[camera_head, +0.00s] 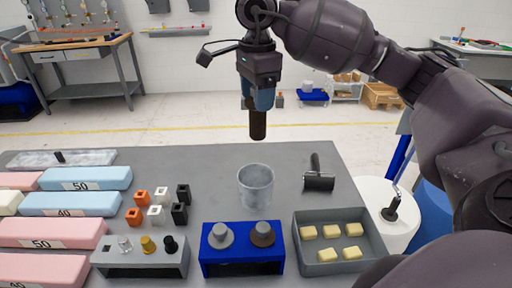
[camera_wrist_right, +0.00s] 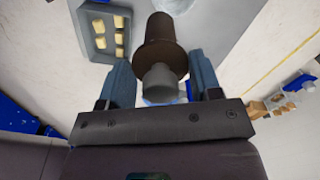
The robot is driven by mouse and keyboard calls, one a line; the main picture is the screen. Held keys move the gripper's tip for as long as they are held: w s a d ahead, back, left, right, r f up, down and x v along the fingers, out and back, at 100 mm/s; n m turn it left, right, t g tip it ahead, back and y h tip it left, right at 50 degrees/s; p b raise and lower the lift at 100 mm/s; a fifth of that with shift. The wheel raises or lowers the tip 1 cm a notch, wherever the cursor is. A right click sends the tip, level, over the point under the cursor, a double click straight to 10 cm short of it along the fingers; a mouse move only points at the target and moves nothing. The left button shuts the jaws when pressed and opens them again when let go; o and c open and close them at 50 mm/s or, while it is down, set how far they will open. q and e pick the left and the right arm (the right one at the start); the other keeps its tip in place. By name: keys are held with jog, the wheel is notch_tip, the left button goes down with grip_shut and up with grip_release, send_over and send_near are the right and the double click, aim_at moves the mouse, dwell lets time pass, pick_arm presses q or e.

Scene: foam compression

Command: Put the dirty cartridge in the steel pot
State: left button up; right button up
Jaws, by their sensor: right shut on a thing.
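The dirty cartridge (camera_head: 258,125) is a dark brown cylinder with a wider flange and a grey end, which show in the wrist view (camera_wrist_right: 160,42). My right gripper (camera_head: 260,103) is shut on it, with its blue fingers on either side of the grey end. It holds the cartridge upright, high above the table and apart from the pot. The steel pot (camera_head: 255,190) is an open grey cylinder standing on the table, lower in the head view than the cartridge; part of it shows at the top of the wrist view (camera_wrist_right: 174,5). My left gripper is not in view.
A blue rack (camera_head: 242,268) with two knobbed pieces stands in front of the pot. Small coloured blocks (camera_head: 157,215) and foam bars (camera_head: 70,203) lie to the left.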

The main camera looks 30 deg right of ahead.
aim_at(256, 131)
notch_tip(256, 131, down, 9)
jog(key=shift+w+r, duration=0.1)
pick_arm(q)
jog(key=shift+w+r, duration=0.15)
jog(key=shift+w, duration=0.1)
pick_arm(e)
notch_tip(256, 131, down, 5)
jog(key=shift+r, duration=0.1)
dwell(0.4)
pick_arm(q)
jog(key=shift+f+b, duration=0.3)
pick_arm(e)
jog(key=shift+f, duration=0.35)
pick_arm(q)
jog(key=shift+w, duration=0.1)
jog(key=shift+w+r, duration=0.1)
pick_arm(e)
jog(key=o, duration=1.3)
jog(key=shift+c, duration=0.2)
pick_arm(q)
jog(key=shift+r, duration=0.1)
pick_arm(e)
jog(key=shift+r, duration=0.1)
